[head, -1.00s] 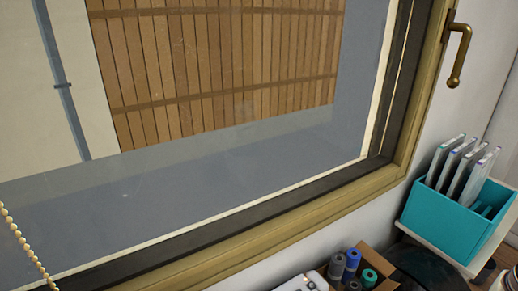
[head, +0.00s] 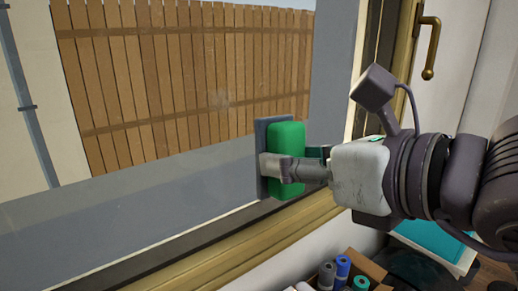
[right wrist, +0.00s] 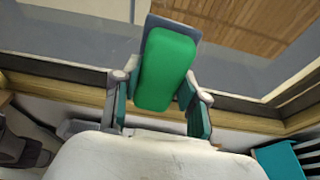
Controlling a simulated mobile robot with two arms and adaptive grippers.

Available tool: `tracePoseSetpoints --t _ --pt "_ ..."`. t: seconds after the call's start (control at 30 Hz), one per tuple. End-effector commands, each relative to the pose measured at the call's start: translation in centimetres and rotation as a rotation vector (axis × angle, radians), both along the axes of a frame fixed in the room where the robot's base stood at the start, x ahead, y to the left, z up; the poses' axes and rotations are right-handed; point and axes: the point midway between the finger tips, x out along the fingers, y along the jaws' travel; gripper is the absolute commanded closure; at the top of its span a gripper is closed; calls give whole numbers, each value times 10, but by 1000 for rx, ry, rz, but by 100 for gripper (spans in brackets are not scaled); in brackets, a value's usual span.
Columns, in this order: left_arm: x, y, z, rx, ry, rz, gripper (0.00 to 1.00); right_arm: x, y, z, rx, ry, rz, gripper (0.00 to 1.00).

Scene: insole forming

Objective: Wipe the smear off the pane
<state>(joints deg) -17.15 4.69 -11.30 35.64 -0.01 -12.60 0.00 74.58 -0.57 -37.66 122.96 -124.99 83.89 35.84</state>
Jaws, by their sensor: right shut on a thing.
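The window pane (head: 130,205) fills the left and middle of the head view; it also shows in the wrist view (right wrist: 75,40). A faint pale smear (head: 220,98) shows on it, in front of the fence. My right gripper (head: 297,165) is shut on a green block with a grey pad (head: 287,140), one finger on each side. The grey pad faces the pane, right of and below the smear. I cannot tell whether the pad touches the glass. In the wrist view, the green block (right wrist: 165,70) stands between the fingers. My left gripper is not in view.
A wooden frame (head: 185,276) borders the pane, with a brass handle (head: 431,50) at upper right. Below are a box with several rolled items (head: 343,268) and a teal holder (head: 435,238), partly behind my right arm. The glass left of the pad is clear.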

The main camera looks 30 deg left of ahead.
Motion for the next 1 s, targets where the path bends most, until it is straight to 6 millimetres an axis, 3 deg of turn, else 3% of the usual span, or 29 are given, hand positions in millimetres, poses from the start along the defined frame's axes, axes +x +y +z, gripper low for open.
tracePoseSetpoints --t 0.1,0.3,1.0 --pt "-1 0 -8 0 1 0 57 -24 16 22 79 -39 -16 85" --pt "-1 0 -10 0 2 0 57 -38 26 40 130 -52 -10 85" --pt "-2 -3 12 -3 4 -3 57 -16 78 40 129 -50 -12 85"
